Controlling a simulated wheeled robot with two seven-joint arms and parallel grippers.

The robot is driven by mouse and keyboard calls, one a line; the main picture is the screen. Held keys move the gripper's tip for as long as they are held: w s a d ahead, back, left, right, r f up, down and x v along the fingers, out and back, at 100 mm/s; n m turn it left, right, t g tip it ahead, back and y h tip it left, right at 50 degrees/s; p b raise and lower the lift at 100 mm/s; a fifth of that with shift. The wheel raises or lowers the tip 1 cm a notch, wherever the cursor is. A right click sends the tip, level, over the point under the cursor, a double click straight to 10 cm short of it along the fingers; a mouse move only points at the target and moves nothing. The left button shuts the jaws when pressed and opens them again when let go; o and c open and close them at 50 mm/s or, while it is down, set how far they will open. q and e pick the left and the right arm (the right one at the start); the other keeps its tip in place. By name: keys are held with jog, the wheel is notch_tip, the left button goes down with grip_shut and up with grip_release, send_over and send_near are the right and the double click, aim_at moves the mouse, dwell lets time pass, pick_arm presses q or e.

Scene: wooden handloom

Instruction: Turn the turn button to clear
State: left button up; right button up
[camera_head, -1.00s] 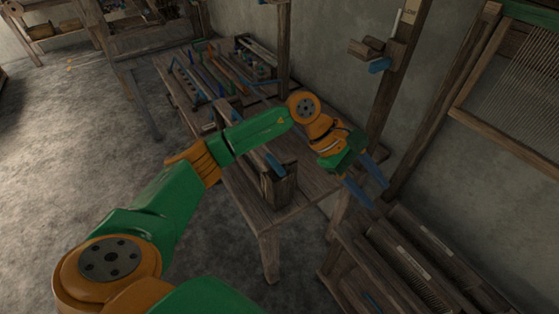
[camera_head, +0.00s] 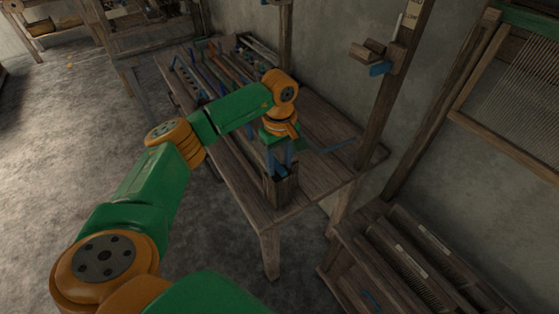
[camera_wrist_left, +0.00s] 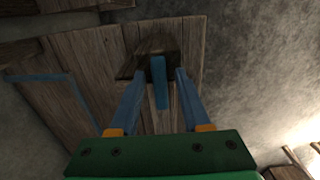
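The turn button appears to be the blue bar (camera_wrist_left: 159,84) on the end of a dark wooden block. In the wrist view it points toward my gripper. My left gripper (camera_wrist_left: 160,74) is open, with one blue finger on each side of the bar and a visible gap on both sides. In the head view my left gripper (camera_head: 281,172) points down at the wooden block (camera_head: 281,192) at the near end of the table, and its fingers largely hide the bar. My right gripper is not in view.
The wooden table (camera_head: 319,178) carries several coloured rods at its far end. Another blue piece (camera_head: 380,68) sits on a bracket on the upright post. A thin blue strip (camera_head: 340,145) lies at the table's right. A slatted wooden rack (camera_head: 400,255) stands at lower right.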

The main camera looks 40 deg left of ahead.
pick_arm(q)
grip_shut()
jog(key=shift+n, duration=0.3)
jog(key=n, duration=0.3)
jog(key=shift+s+n, duration=0.1)
jog(key=shift+n, duration=0.3)
jog(key=n, duration=0.4)
jog(key=shift+s+n+b, duration=0.15)
jog(key=shift+n+b, duration=0.15)
jog(key=shift+b, duration=0.05)
jog(key=n, duration=0.4)
jog(key=shift+s+d, duration=0.1)
jog(key=shift+s+d+n, duration=0.1)
jog(key=shift+n, duration=2.4)
